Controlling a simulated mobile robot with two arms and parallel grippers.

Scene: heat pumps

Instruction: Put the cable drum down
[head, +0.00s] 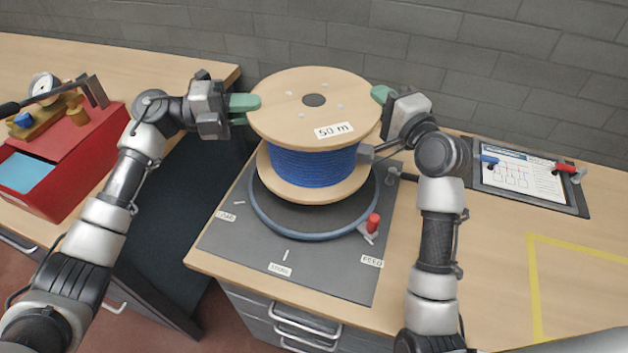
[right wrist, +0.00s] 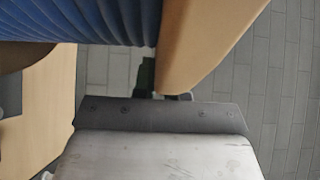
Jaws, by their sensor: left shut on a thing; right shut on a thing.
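The cable drum (head: 312,165) has two pale wooden flanges, blue cable wound between them and a "50 m" label on its top flange. It is upright over a round dark turntable with a blue-grey rim (head: 315,236). I cannot tell whether its lower flange touches the turntable. My left gripper (head: 245,103), with green fingers, is shut on the left edge of the top flange. My right gripper (head: 381,95) is shut on the right edge of that flange. The right wrist view shows blue cable (right wrist: 80,20) and a wooden flange (right wrist: 205,40) close up; its fingertips are mostly hidden.
The turntable sits on a grey plate (head: 335,275) with several labels, one reading "FEED", and a red-knobbed lever (head: 372,224). A clipboard (head: 520,180) lies at right, near a yellow-taped area (head: 532,290). A red box (head: 60,165) is at left. A brick wall stands behind.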

